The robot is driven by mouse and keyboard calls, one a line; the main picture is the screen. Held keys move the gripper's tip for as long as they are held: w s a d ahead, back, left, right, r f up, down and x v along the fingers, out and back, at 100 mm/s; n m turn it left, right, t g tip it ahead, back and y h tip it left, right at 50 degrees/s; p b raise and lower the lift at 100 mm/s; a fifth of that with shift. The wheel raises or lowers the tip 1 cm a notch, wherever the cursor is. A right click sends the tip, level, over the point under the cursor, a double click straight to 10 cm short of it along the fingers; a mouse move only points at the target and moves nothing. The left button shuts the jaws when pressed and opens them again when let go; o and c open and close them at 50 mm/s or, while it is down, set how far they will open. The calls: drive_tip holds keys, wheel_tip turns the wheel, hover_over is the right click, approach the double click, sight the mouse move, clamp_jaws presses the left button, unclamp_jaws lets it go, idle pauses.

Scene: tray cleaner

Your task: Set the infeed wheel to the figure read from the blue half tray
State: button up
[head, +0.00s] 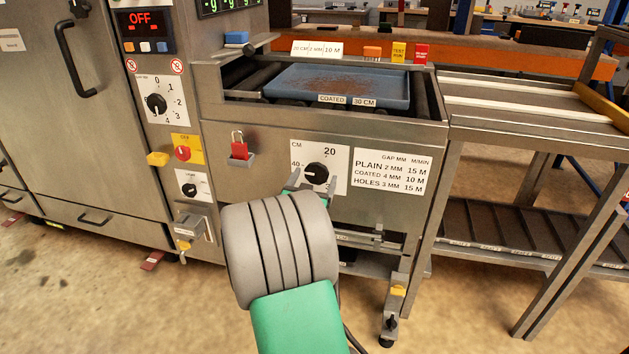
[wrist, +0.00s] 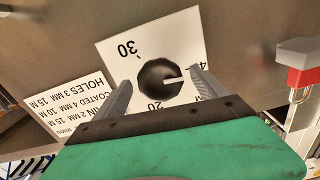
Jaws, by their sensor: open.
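The infeed wheel is a black knob (head: 316,173) on a white plate marked CM, with 20 above and 40 at left. In the wrist view the knob (wrist: 160,80) shows 30 at upper left, and its white pointer line points right, roughly towards the partly cut-off 40. My gripper (head: 311,185) is open in front of the knob. In the wrist view its fingers (wrist: 159,75) appear on either side of the knob; I cannot tell whether they touch it. The blue tray (head: 345,82) lies on the infeed rollers with a label reading COATED 30 CM (head: 347,101).
A table of gap and speed values (head: 392,167) is beside the wheel. A red padlock (head: 239,150) hangs to its left. Further left are a 0–4 dial (head: 156,103), a red-and-yellow switch (head: 183,152) and a display reading OFF (head: 139,19).

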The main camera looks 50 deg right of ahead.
drive_tip(key=shift+c, duration=0.4)
drive_tip(key=c, duration=1.2)
drive_tip(key=shift+c, duration=0.2)
